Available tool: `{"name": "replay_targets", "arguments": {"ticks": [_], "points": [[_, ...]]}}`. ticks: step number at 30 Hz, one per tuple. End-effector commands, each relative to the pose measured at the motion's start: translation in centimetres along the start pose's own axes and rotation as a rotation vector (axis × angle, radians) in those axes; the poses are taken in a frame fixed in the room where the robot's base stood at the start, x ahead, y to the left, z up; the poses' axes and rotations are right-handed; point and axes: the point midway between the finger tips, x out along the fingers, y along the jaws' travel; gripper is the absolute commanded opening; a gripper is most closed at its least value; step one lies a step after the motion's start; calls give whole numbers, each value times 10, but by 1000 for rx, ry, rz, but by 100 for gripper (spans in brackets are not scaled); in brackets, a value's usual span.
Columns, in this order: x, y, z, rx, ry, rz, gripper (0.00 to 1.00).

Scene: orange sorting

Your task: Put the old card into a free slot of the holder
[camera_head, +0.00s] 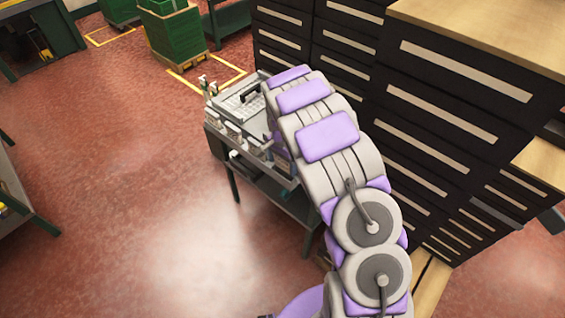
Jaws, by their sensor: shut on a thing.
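My arm, with grey links and purple pads, reaches from the bottom right up to a small dark table. My gripper is hidden behind the arm's far links, so its jaws and anything in them do not show. On the table lies a light grey, flat piece of equipment (237,103) with a small black part (249,97) on top. Several small whitish pieces stand along the table's left and front edges. I cannot tell which of these is the holder, and no card can be made out.
The small table (284,197) stands against tall black drawer cabinets (440,100) on the right. Green crates (172,35) stand on a pallet in a yellow floor marking at the back. A shelf edge (15,190) is at the far left. The red floor (110,170) between is clear.

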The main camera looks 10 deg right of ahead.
Motion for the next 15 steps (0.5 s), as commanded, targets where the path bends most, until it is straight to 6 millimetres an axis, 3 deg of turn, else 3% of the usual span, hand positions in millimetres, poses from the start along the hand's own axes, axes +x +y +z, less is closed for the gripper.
{"name": "replay_targets", "arguments": {"ticks": [15], "points": [[-34, -2, -1, 0, 8, -11, 27]]}}
